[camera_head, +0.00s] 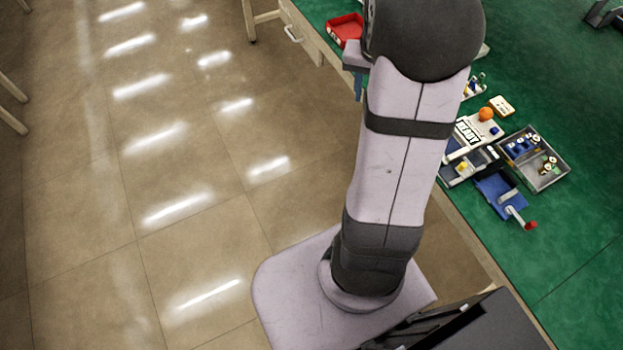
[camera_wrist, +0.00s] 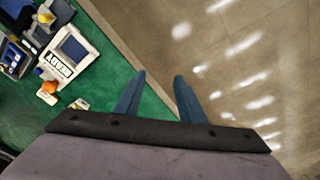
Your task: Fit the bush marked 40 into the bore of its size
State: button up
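My gripper (camera_wrist: 160,77) is open and empty in the wrist view, its two blue fingers apart over the table's edge and the floor. In the head view only a blue finger (camera_head: 358,86) shows beside my arm, left of the table. A grey tray (camera_head: 556,180) on the green table holds a blue block (camera_head: 522,146) with small pale round parts and several loose small parts (camera_head: 549,166). These may be the bushes, but no number 40 is readable. I cannot make out which thing has the bore.
A white READY device (camera_head: 470,131) and an orange ball (camera_head: 486,114) stand near the table's front. A blue plate (camera_head: 491,187) carries a lever with a red knob (camera_head: 530,225). A red bin (camera_head: 345,29) lies farther back.

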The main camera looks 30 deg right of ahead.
jog(key=s+a+f+n, duration=0.1)
jog(key=s+a+n, duration=0.2)
jog(key=a, duration=0.5)
jog(key=s+a+f+n+y, duration=0.1)
jog(key=s+a+n, duration=0.1)
jog(key=s+a, duration=0.3)
jog(key=s+a+f+n+g, duration=0.1)
jog(key=s+a+n, duration=0.2)
jog(key=a, duration=0.8)
jog(key=shift+s+f+n+y, duration=0.3)
jog(key=shift+s+f, duration=0.1)
jog(key=shift+s, duration=0.15)
jog(key=shift+a, duration=0.1)
jog(key=shift+r+p, duration=0.9)
jog(key=shift+r, duration=0.05)
